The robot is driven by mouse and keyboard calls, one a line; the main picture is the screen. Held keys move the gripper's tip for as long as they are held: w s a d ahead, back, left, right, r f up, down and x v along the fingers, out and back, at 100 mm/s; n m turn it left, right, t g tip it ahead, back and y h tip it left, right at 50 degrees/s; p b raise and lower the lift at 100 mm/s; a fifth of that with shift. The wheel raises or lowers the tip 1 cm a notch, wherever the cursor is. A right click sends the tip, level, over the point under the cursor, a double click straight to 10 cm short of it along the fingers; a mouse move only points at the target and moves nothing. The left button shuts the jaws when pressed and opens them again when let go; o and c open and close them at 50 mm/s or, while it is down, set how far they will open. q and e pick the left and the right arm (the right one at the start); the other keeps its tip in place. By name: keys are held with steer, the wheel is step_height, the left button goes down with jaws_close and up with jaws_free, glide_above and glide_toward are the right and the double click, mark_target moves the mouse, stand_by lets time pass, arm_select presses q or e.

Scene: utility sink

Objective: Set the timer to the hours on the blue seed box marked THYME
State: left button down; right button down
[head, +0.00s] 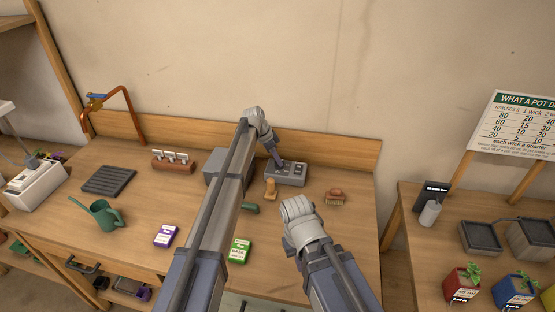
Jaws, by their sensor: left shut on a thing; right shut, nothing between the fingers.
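A grey box with dark dials or switches on top (289,174), which looks like the timer, stands near the back of the bench. My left gripper (278,163) reaches down onto its left part and is shut on what looks like a knob there; the fingers hide it. My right gripper (299,213) is shut and empty, above the bench in front of the box. A purple-blue seed box (165,236) and a green seed box (239,250) stand at the front; their lettering is too small to read. I cannot make out THYME anywhere.
A wooden stamp-like object (270,188) stands close before the grey box, with a red-brown item (334,197) to its right. A larger grey block (213,164) is partly behind my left arm. A green watering can (103,215) and dark tray (108,180) are left.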

mark_target(270, 169)
stand_by(0.5)
arm_select(q)
steer(key=c, duration=0.8)
jaws_free()
steer(key=p+v, duration=0.7)
steer(key=v, duration=0.1)
arm_select(e)
step_height(270, 169, up, 7)
arm_select(q)
steer(key=shift+d, duration=0.1)
